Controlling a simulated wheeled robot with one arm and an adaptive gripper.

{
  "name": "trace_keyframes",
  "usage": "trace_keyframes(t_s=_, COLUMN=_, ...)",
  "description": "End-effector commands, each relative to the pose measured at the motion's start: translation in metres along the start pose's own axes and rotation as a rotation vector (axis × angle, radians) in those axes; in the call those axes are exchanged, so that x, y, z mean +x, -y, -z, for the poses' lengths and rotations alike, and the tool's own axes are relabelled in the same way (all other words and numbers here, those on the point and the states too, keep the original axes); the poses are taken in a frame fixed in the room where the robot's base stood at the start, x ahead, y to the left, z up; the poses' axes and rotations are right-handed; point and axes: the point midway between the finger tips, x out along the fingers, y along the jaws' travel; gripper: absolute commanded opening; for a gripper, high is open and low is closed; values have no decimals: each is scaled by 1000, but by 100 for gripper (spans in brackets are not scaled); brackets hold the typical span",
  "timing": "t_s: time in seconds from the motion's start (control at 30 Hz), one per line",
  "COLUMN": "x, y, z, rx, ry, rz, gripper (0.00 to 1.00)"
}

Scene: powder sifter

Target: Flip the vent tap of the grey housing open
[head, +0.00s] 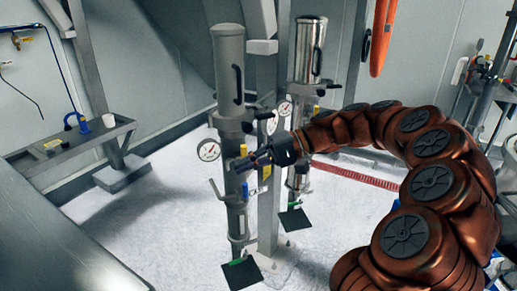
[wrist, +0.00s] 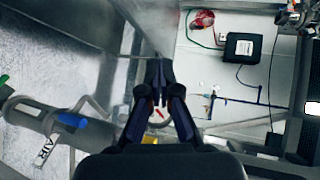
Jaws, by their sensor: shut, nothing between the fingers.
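The grey housing (head: 228,75) is a tall upright cylinder on the left of a central post in the head view. Its lower tube shows below a round gauge (head: 208,150). My gripper (head: 240,164) is shut and empty, in front of the lower housing. In the wrist view my gripper (wrist: 159,68) points upward in the picture. A grey tube (wrist: 30,112) with a blue part and an AIR tag (wrist: 65,123) lies left of it, apart from the fingers.
A polished steel housing (head: 309,50) stands right of the post. A grey bench (head: 70,148) with a blue item runs along the left wall. A metal surface (head: 60,250) fills the lower left. Black plates (head: 241,273) sit low under the housings. Open floor lies to the left.

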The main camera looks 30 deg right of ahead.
Motion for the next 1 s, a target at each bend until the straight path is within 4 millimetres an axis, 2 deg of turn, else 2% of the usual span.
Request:
trace_keyframes(t_s=0.03, x=-23, y=-8, z=18, rx=11, ry=-55, rz=52, gripper=0)
trace_keyframes(t_s=0.1, x=-55, y=-18, z=38, rx=21, ry=-128, rz=120, gripper=0)
trace_keyframes(t_s=0.2, x=-98, y=-36, z=58, rx=28, ry=-222, rz=196, gripper=0)
trace_keyframes(t_s=0.3, x=-132, y=-52, z=69, rx=32, ry=-299, rz=249, gripper=0)
trace_keyframes(t_s=0.4, x=-157, y=-66, z=75, rx=35, ry=-356, rz=279, gripper=0)
trace_keyframes(t_s=0.5, x=-168, y=-72, z=77, rx=36, ry=-383, rz=293, gripper=0)
trace_keyframes(t_s=0.6, x=-172, y=-74, z=78, rx=36, ry=-391, rz=298, gripper=0)
trace_keyframes(t_s=1.0, x=-166, y=-71, z=79, rx=35, ry=-387, rz=299, gripper=0)
